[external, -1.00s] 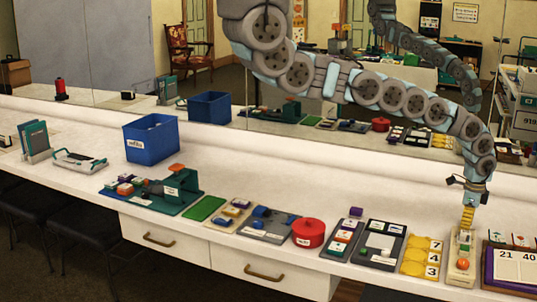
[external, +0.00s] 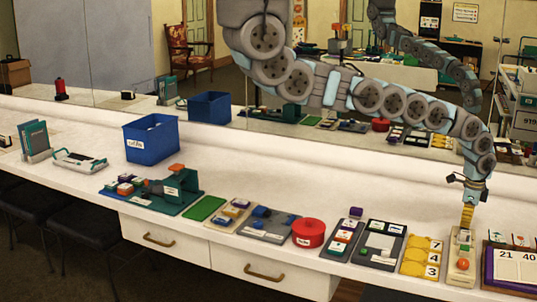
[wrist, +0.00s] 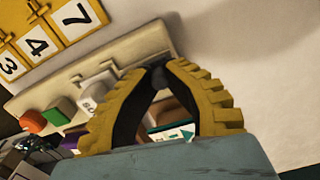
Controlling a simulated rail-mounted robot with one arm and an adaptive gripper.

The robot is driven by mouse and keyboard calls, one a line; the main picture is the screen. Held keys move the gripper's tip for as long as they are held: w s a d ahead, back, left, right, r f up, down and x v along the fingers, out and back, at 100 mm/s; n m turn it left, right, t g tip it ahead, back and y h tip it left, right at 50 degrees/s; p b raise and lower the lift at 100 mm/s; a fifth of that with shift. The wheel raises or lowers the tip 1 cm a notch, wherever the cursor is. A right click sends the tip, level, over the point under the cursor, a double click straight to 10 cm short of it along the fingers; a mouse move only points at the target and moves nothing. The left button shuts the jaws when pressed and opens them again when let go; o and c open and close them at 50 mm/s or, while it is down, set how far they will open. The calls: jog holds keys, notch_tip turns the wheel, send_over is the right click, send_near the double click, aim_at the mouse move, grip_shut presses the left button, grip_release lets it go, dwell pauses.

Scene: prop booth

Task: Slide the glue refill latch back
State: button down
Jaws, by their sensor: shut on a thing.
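A long cream board (external: 458,274) lies near the right end of the counter. It also fills the middle of the wrist view (wrist: 130,53). It carries an orange knob (wrist: 33,121), a green block (wrist: 60,108) and a white block (wrist: 95,87) with partly hidden lettering. At its far end, a small dark knob (wrist: 158,80) sits between my fingertips; it may be the refill latch, but no label shows. My yellow-fingered gripper (external: 466,227) points down over the board, its tips shut on this dark knob. The fingers hide part of the board.
Yellow number cards (external: 421,257) lie left of the board, and a purple-edged tray with number cards (external: 515,267) lies close on its right. A red round tin (external: 308,233) and other kits stand farther left. The counter behind the board is clear.

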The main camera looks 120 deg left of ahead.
jog(key=shift+a, duration=0.1)
jog(key=c, duration=1)
grip_release()
jog(key=shift+a, duration=0.15)
jog(key=shift+r, duration=0.15)
jog(key=shift+w+r, duration=0.1)
jog(key=shift+r, duration=5.7)
